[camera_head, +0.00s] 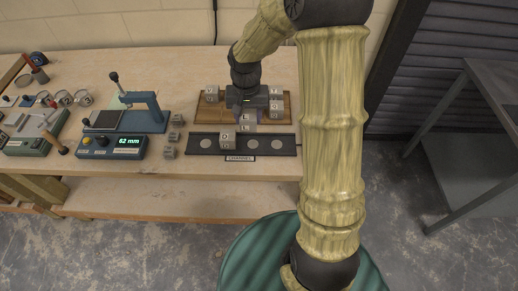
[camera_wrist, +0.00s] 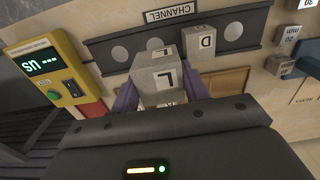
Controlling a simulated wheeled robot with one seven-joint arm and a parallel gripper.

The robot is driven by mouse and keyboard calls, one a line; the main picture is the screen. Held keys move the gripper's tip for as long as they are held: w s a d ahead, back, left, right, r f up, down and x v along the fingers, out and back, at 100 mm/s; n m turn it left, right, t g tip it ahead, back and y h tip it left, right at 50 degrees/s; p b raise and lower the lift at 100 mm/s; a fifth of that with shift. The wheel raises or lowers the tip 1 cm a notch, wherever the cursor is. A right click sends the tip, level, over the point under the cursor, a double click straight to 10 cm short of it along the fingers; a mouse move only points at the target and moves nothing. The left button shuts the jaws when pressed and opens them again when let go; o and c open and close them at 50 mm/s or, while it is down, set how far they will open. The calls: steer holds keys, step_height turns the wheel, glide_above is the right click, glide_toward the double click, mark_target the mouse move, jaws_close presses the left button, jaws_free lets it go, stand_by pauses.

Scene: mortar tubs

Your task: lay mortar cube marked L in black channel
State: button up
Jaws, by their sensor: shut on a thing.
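A pale grey mortar cube marked L (camera_wrist: 165,75) is between the fingers of my gripper (camera_wrist: 160,92) in the wrist view. In the head view my gripper (camera_head: 247,115) is over the front of the wooden tray, just behind the black channel (camera_head: 292,145), with the cube (camera_head: 246,127) low between its fingers. The gripper is shut on the cube. The channel also shows in the wrist view (camera_wrist: 262,20), beyond the cube. A cube marked D (camera_wrist: 199,42) sits in the channel, second place from the left in the head view (camera_head: 227,139). The other round spots look bare.
The wooden tray (camera_head: 221,116) holds several more cubes at its left (camera_head: 211,94) and right (camera_head: 275,104). Small grey blocks (camera_head: 170,140) stand left of the channel. A blue device (camera_head: 120,142) reads 62 mm. A yellow device (camera_wrist: 45,65) is at left in the wrist view.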

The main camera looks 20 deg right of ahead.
steer(key=shift+w+d+f, duration=0.1)
steer(key=shift+w+d, duration=0.1)
steer(key=shift+d, duration=0.4)
steer(key=shift+s+d+f, duration=0.1)
steer(key=shift+d+f, duration=0.05)
steer(key=shift+f, duration=2.9)
step_height(320, 180, down, 3)
steer(key=shift+f, duration=0.45)
